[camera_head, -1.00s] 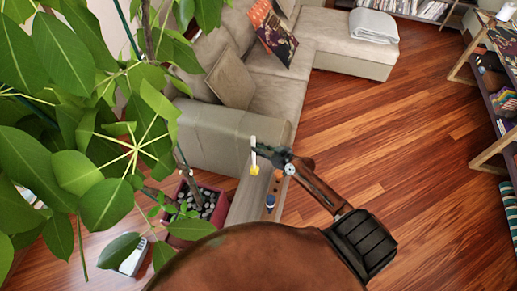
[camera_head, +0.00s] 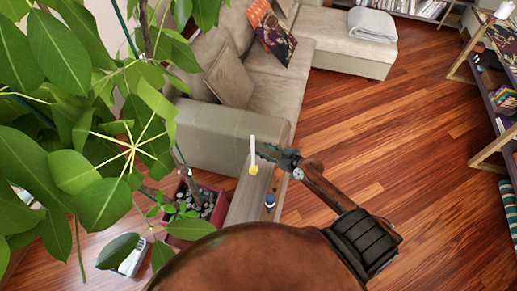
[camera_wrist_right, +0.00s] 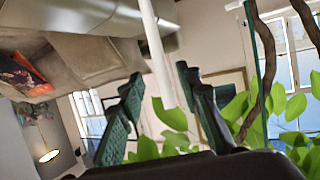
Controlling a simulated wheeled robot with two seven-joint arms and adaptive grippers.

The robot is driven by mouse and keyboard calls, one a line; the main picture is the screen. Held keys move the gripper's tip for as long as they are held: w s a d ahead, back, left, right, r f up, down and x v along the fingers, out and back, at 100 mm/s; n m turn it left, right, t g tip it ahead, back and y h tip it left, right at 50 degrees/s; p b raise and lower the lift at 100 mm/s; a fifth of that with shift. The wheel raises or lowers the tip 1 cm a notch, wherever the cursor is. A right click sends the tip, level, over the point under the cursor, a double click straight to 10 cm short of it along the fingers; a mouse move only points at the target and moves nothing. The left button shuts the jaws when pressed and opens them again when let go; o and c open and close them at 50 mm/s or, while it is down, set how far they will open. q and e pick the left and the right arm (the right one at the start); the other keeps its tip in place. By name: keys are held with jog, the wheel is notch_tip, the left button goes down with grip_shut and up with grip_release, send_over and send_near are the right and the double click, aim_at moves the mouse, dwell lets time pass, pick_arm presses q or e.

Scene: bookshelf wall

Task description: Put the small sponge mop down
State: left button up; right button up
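The small sponge mop has a thin white handle (camera_head: 252,149) and a yellow head (camera_head: 254,170). It looks upright, head down, by the far end of a narrow wooden surface (camera_head: 243,201) beside the sofa; whether the head touches that surface I cannot tell. My right gripper (camera_head: 266,152) is just right of the handle. In the right wrist view the white handle (camera_wrist_right: 157,52) reaches into the gap between the spread fingers (camera_wrist_right: 163,108), with space visible on both sides. The head is out of that view. My left gripper is not in view.
A small blue bottle (camera_head: 270,201) stands on the narrow surface. The sofa armrest (camera_head: 217,137) is just behind. A potted plant (camera_head: 75,172) fills the left side. Open wooden floor (camera_head: 400,125) lies to the right, before a shelf (camera_head: 492,100).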

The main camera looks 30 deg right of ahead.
jog(key=b+v, duration=0.1)
jog(key=v, duration=0.6)
jog(key=shift+s+r, duration=0.15)
jog(key=shift+s, duration=0.1)
